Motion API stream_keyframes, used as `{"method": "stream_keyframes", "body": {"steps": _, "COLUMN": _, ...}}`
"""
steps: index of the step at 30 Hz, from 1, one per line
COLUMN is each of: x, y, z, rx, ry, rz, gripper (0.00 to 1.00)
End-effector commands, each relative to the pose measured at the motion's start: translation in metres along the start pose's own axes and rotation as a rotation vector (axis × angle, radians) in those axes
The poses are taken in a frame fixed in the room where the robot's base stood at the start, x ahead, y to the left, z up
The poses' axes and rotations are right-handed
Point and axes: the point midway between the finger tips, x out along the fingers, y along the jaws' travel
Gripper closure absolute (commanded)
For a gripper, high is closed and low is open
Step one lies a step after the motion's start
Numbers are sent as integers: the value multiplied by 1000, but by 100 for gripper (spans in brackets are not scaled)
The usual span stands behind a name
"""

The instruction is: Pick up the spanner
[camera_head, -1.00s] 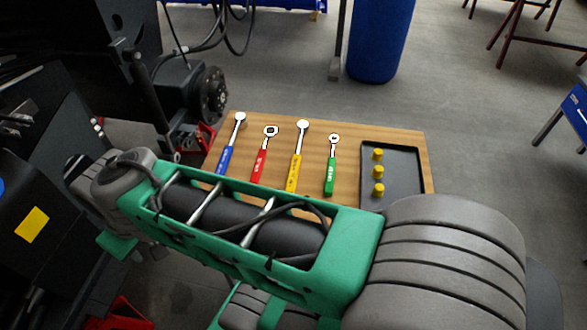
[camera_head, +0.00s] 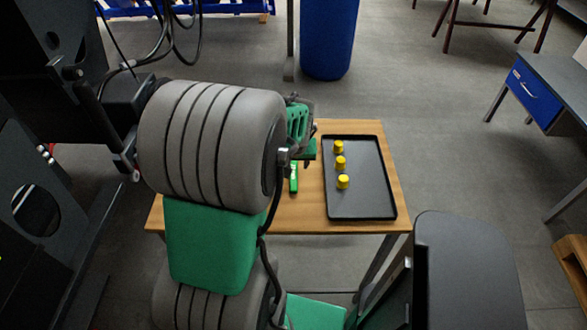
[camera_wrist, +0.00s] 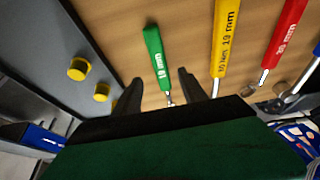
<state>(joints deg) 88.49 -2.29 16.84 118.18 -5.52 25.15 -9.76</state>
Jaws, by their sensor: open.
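Several long-handled tools lie on a wooden table (camera_head: 398,190). In the head view the green handle (camera_head: 294,177) shows just beside my arm. The red-handled tool (camera_wrist: 285,35) and the blue-handled tool (camera_wrist: 316,50) lie further right.
My arm hides the table's left part in the head view. A blue barrel (camera_head: 328,40) stands behind the table.

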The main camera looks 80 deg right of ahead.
Motion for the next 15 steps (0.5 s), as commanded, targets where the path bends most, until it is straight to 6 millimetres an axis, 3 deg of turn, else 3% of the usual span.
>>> {"method": "stream_keyframes", "body": {"steps": 10, "x": 56, "y": 0, "z": 0, "rx": -2, "ry": -5, "rz": -1, "gripper": 50}}
{"method": "stream_keyframes", "body": {"steps": 15, "x": 67, "y": 0, "z": -2, "rx": -3, "ry": 0, "rz": 0, "gripper": 50}}
